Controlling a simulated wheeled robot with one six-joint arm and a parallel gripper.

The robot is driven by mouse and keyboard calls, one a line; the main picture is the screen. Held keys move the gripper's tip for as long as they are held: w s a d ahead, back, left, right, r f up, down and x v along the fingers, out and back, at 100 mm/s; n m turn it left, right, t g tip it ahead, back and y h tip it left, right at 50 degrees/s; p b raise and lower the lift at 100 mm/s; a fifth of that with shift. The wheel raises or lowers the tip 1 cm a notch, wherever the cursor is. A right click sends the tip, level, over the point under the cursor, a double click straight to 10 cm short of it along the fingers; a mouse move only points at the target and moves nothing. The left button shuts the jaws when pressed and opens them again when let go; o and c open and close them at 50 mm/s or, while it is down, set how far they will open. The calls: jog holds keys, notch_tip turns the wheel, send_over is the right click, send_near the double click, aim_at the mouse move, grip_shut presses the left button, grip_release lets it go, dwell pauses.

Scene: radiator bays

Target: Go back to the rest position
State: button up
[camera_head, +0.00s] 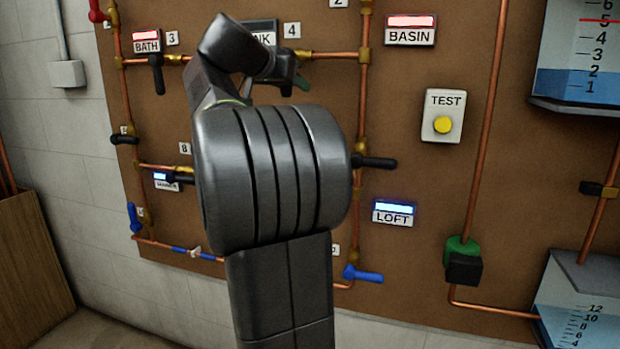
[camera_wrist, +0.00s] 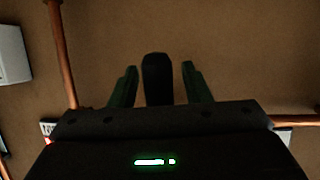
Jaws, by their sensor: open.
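My gripper (camera_wrist: 158,72) is open in the wrist view, with one dark green finger on each side of a black lever handle (camera_wrist: 157,85). Narrow gaps show between the handle and the fingers. In the head view my gripper (camera_head: 290,78) is close to the board at the upper pipe, just below the plate marked 4. My own arm covers the middle of this view and hides most of the gripper and the valve there. No separate rest position is marked in either view.
The brown board (camera_head: 410,285) carries copper pipes and several black and blue levers. The BATH (camera_head: 146,46) and BASIN (camera_head: 410,36) signs are lit red, the LOFT sign (camera_head: 393,213) blue. A TEST button box (camera_head: 442,116) and water gauges (camera_head: 580,70) are to the right.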

jog(key=p+v, duration=0.2)
jog(key=v, duration=1.1)
jog(key=w+d+f+n+b, duration=0.1)
jog(key=w+d+f, duration=0.1)
jog(key=w, duration=0.3)
jog(key=w+d+f+h, duration=0.1)
jog(key=w+d+f, duration=0.2)
jog(key=w+d, duration=0.2)
jog(key=shift+n+b, duration=0.35)
jog(key=shift+n, duration=0.05)
